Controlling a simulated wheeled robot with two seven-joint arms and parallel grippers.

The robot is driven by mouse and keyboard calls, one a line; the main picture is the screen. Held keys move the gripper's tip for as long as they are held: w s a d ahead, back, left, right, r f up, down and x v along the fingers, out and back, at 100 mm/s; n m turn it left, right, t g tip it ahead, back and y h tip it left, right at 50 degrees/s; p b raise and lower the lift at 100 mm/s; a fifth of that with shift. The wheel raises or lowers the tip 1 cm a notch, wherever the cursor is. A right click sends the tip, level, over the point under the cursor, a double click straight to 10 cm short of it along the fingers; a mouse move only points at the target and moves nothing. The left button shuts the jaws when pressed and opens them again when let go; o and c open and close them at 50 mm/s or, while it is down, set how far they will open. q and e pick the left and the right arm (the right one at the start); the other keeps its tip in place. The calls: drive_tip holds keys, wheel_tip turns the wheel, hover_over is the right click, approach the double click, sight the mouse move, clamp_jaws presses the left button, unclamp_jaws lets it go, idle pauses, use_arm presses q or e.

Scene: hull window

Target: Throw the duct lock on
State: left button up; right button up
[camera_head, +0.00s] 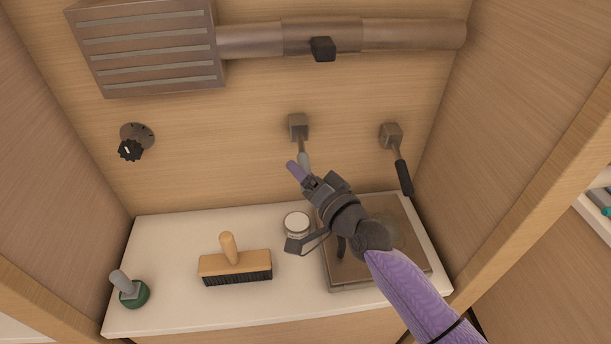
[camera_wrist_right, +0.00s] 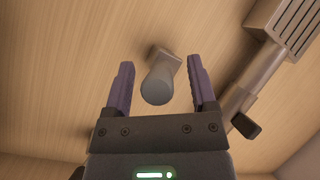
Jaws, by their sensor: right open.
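A lever with a grey grip (camera_head: 303,158) hangs from a square mount (camera_head: 298,122) on the back wall. In the right wrist view, the grey grip (camera_wrist_right: 157,86) points toward the camera between the fingers, with a gap on each side. My right gripper (camera_head: 303,172) is open at this lever, partly hiding its lower end. A second lever with a black grip (camera_head: 404,178) hangs farther right. A duct (camera_head: 260,39) with a black block-like handle (camera_head: 322,49) runs above; the handle also shows in the right wrist view (camera_wrist_right: 245,125). No label shows which is the duct lock. My left gripper is out of view.
A vented box (camera_head: 145,48) and a black dial (camera_head: 130,150) are on the wall at left. A white counter (camera_head: 180,238) holds a brush (camera_head: 235,262), a green-based stamp-like item (camera_head: 132,293), a jar (camera_head: 296,224) and a brown tray (camera_head: 350,275) under my right arm.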

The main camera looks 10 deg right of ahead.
clamp_jaws()
idle(0.3)
idle(0.5)
idle(0.6)
